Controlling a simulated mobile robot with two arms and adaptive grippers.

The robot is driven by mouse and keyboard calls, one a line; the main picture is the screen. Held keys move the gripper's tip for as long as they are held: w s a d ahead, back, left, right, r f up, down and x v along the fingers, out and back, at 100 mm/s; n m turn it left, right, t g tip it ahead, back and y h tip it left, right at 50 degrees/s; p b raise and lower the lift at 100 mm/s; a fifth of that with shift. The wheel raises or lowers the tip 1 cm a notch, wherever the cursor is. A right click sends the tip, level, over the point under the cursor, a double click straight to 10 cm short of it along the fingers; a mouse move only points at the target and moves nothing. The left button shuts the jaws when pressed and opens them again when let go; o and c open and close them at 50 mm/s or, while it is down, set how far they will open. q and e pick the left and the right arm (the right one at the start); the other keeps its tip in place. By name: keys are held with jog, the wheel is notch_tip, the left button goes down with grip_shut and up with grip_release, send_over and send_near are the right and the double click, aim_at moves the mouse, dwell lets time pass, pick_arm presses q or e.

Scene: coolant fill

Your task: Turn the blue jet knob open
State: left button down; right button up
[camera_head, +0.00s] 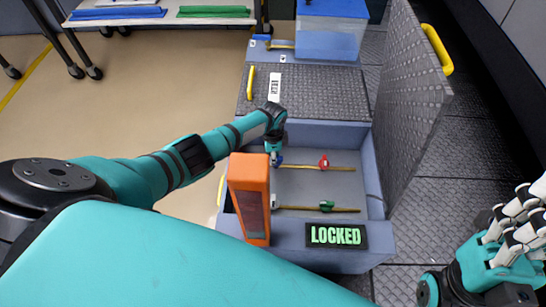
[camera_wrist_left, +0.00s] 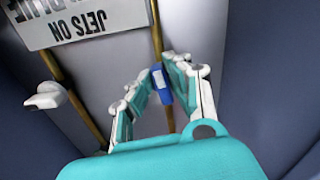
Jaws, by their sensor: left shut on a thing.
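The blue jet knob (camera_wrist_left: 159,84) sits on a thin brass pipe in the left wrist view. My left gripper (camera_wrist_left: 162,78) has its fingers on both sides of the knob and is shut on it. In the head view the left gripper (camera_head: 276,157) reaches down into the open grey bin, and the blue knob (camera_head: 279,160) is mostly hidden by it. My right gripper (camera_head: 515,225) is at the right edge, empty and away from the bin, with its fingers apart.
The bin also holds a red knob (camera_head: 323,161), a green knob (camera_head: 327,206) and a white knob (camera_wrist_left: 46,97). An orange box (camera_head: 250,195) stands at its left front, beside a LOCKED display (camera_head: 336,236). A raised lid (camera_head: 412,90) bounds the right. A sign (camera_wrist_left: 75,18) mentions jets.

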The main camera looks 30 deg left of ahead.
pick_arm(q)
jog(key=shift+w+m, duration=0.1)
jog(key=shift+m, duration=0.6)
jog(key=c, duration=1.3)
grip_release()
jog(key=shift+r, duration=0.1)
notch_tip(320, 180, up, 12)
jog(key=shift+f, duration=0.1)
